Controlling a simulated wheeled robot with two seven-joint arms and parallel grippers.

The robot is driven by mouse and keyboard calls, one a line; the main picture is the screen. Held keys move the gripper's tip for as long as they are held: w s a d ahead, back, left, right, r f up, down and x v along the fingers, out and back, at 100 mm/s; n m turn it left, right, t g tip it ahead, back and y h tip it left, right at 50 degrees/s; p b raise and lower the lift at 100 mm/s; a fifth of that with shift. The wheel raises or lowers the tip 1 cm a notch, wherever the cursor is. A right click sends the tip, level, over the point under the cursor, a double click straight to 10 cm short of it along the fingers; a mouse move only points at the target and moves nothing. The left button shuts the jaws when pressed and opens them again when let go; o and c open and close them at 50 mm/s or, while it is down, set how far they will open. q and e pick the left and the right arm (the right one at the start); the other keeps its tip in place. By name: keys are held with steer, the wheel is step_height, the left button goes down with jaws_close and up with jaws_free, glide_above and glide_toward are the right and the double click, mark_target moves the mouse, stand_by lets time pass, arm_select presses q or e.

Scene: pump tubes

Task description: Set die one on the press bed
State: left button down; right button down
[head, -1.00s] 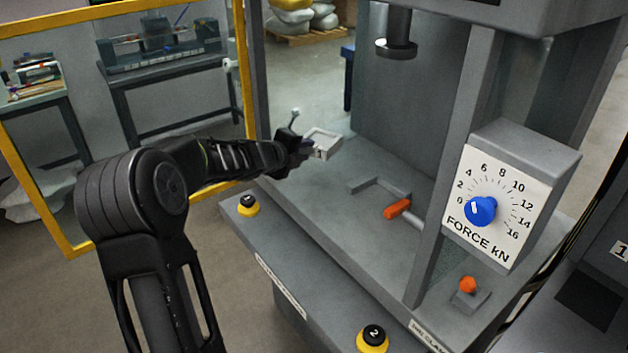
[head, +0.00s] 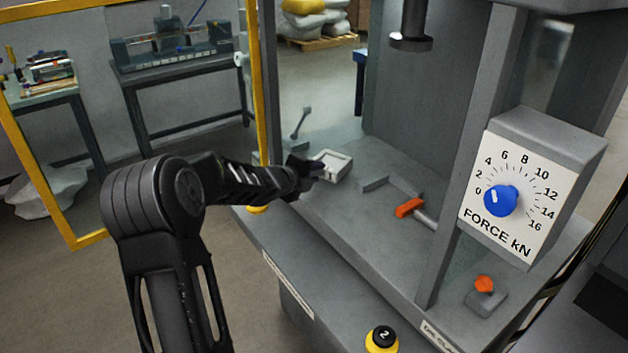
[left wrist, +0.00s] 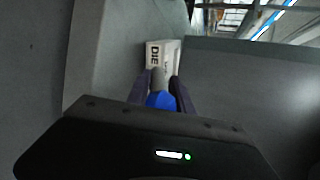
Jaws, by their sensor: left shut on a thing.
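The die (head: 334,165) is a pale, square, shallow block with a recess. It shows at the end of my left gripper (head: 312,172), over the left part of the grey press bed (head: 350,215). In the left wrist view, the die (left wrist: 163,54) has a white face lettered "DIE"; its number is not readable. My left gripper (left wrist: 160,90) is shut on the die, by a part with a blue piece between the fingers. Whether the die touches the bed I cannot tell. My right gripper is not in view.
An angled grey stop (head: 390,183) and an orange-handled clamp (head: 409,208) lie on the bed, right of the die. The press ram (head: 410,43) hangs above. A grey lever (head: 301,122) stands behind the gripper. The force dial (head: 501,200) is at right.

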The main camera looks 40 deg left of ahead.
arm_select(q)
steer(key=shift+w+f, duration=0.1)
steer(key=shift+f, duration=0.55)
steer(key=shift+f, duration=0.15)
steer(key=c, duration=1.4)
jaws_free()
steer(key=shift+f, duration=0.15)
steer(key=shift+r, duration=0.2)
steer(key=shift+s+r, duration=0.1)
steer(key=shift+s, duration=0.35)
steer(key=v, duration=1.1)
steer(key=shift+s, duration=0.1)
